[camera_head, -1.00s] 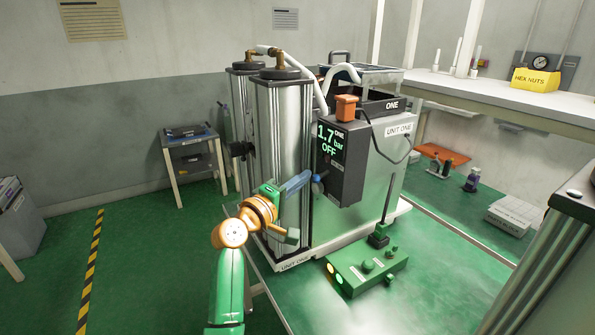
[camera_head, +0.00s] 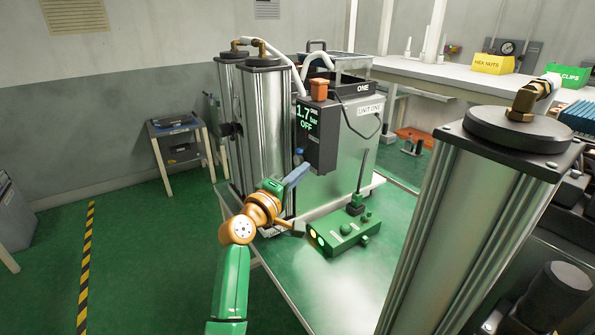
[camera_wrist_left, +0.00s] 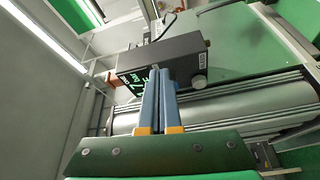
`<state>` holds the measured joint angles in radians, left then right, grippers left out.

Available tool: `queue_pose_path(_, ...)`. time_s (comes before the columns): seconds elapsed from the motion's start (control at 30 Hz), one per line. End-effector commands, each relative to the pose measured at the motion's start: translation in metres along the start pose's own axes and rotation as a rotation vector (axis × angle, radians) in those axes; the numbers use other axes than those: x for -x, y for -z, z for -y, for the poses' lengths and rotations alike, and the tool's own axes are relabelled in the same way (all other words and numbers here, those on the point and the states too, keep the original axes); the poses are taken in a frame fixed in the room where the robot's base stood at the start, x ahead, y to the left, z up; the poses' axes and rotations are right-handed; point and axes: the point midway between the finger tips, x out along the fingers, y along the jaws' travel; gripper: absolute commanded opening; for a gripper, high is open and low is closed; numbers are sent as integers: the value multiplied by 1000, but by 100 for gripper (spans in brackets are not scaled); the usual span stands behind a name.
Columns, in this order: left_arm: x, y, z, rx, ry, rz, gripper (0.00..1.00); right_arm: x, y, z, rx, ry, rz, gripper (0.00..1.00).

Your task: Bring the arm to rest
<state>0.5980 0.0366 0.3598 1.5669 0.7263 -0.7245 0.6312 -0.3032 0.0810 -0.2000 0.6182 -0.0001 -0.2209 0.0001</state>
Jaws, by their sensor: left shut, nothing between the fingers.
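My left arm comes in from the bottom of the head view, with green and orange links. My left gripper (camera_head: 302,170) has blue-grey fingers and is shut and empty. In the head view its tips overlap the area just below a dark control box (camera_head: 318,140) that reads 1.7 bar, OFF. A small blue knob (camera_head: 299,155) shows right by the tips; I cannot tell whether they touch. In the left wrist view the two fingers (camera_wrist_left: 161,72) lie together, pointing at the control box (camera_wrist_left: 185,55). My right gripper is not in view.
Twin metal columns (camera_head: 262,120) stand behind the gripper, beside a cabinet labelled UNIT ONE (camera_head: 350,155). A green box with a lever (camera_head: 345,233) sits on the green table (camera_head: 330,290). A large column (camera_head: 470,210) fills the right foreground. The floor (camera_head: 140,260) at left is clear.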

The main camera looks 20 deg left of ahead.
Motion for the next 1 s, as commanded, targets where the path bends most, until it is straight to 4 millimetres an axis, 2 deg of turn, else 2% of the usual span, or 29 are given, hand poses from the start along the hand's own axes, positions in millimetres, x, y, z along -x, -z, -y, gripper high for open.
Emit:
queue_pose_path(0.37,0,0,0,-1,1,0,0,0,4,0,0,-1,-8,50)
queue_pose_path(0.47,8,-12,20,-73,58,33,0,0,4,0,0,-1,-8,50)
queue_pose_path(0.57,41,-52,79,-307,234,156,0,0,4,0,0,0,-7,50)
queue_pose_path(0.6,62,-70,107,-423,320,229,0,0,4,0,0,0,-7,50)
queue_pose_path(0.7,120,-106,162,-664,495,409,0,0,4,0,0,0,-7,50)
queue_pose_path(0.8,171,-128,195,-825,612,558,0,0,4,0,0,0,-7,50)
queue_pose_path(1.0,259,-154,228,-1037,767,811,0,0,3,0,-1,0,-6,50)
